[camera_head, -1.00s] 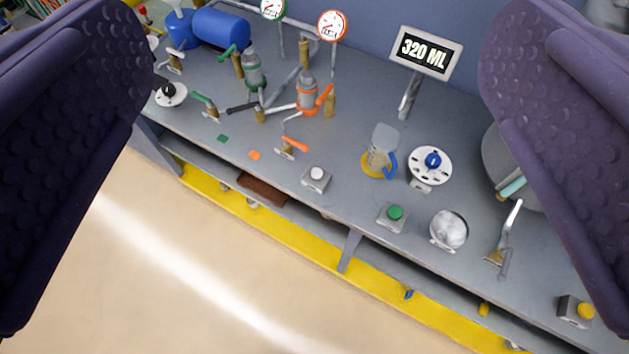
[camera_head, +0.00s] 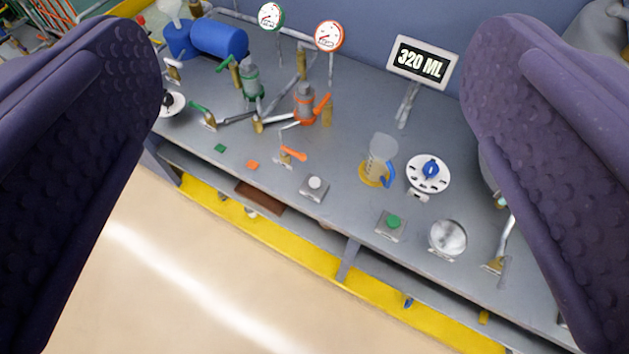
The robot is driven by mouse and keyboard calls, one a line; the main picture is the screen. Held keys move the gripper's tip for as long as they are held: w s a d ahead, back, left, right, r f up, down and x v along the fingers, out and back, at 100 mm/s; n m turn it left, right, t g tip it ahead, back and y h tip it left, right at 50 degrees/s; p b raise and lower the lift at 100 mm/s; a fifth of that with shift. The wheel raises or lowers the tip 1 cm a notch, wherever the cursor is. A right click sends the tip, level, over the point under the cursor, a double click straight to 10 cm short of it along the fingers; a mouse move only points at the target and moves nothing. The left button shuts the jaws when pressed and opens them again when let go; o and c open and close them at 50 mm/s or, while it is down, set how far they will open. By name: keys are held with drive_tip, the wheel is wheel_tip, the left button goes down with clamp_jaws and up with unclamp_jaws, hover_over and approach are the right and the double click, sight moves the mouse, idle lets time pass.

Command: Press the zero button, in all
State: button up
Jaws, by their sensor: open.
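Two box-mounted buttons sit near the front edge of the grey bench: one with a white cap (camera_head: 315,182) at the middle and one with a green cap (camera_head: 393,222) to its right. No label is readable on either, so I cannot tell which is the zero button. A display (camera_head: 422,63) on a post at the back reads "320 ML". A clear jug (camera_head: 380,158) with a blue handle stands on a yellow round base. My gripper (camera_head: 312,65) is open and empty, its two dark purple fingers on both sides of the view, apart from the buttons.
Left on the bench (camera_head: 352,97) are a blue tank (camera_head: 219,39), green and orange valves and two gauges (camera_head: 329,36). A white dial with a blue knob (camera_head: 430,170), a round silver piece (camera_head: 447,238) and a lever (camera_head: 503,243) stand right. Open floor (camera_head: 180,290) lies in front.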

clamp_jaws()
idle(1.5)
